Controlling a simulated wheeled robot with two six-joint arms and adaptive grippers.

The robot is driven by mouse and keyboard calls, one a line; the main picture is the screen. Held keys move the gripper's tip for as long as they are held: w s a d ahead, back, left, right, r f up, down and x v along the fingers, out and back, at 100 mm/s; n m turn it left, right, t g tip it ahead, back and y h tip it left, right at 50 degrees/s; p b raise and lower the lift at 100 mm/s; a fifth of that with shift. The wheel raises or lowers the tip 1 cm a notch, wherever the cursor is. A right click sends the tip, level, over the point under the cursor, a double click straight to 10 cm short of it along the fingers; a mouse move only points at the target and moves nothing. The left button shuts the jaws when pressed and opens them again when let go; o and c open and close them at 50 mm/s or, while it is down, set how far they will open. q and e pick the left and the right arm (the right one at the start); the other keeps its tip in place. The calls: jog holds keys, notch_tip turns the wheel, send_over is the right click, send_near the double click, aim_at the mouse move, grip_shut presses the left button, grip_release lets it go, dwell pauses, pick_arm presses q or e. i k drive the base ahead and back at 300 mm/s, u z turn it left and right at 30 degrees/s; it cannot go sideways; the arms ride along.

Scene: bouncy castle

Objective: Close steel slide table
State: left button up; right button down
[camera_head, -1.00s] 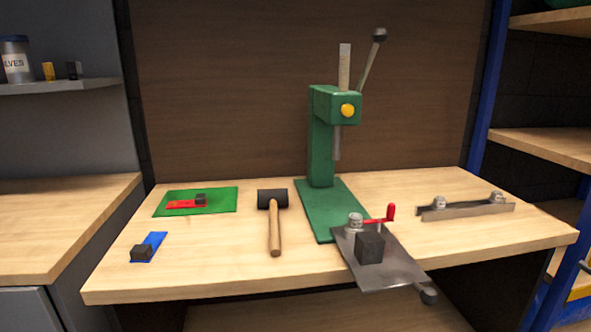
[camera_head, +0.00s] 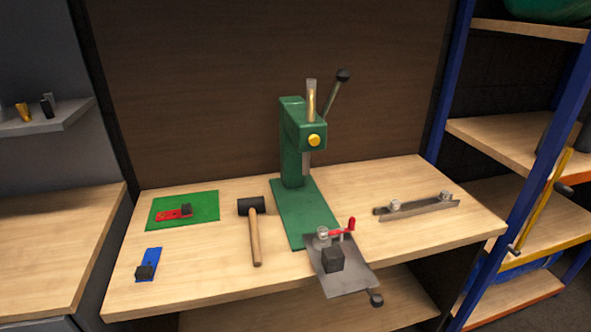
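The steel slide table (camera_head: 347,279) is a flat grey plate at the front of the wooden workbench, beside the base of the green press (camera_head: 292,146). Its front end juts out past the bench's front edge, with a dark round knob (camera_head: 376,299) at its front right corner. A dark block (camera_head: 333,259) sits on the plate. A red-handled clamp (camera_head: 341,230) stands at its back end. Neither of my grippers is in view.
A mallet (camera_head: 255,235) lies left of the press. A green mat (camera_head: 196,207) with a red piece, and a blue piece (camera_head: 150,262), lie at the left. A steel bar (camera_head: 420,208) lies at the right. Blue-framed shelving (camera_head: 447,80) stands right of the bench.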

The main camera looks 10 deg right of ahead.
aim_at(341, 268)
jog(key=z, duration=0.05)
jog(key=k, duration=0.5)
jog(key=u, duration=1.35)
jog(key=i, duration=0.6)
jog(key=z, duration=1.1)
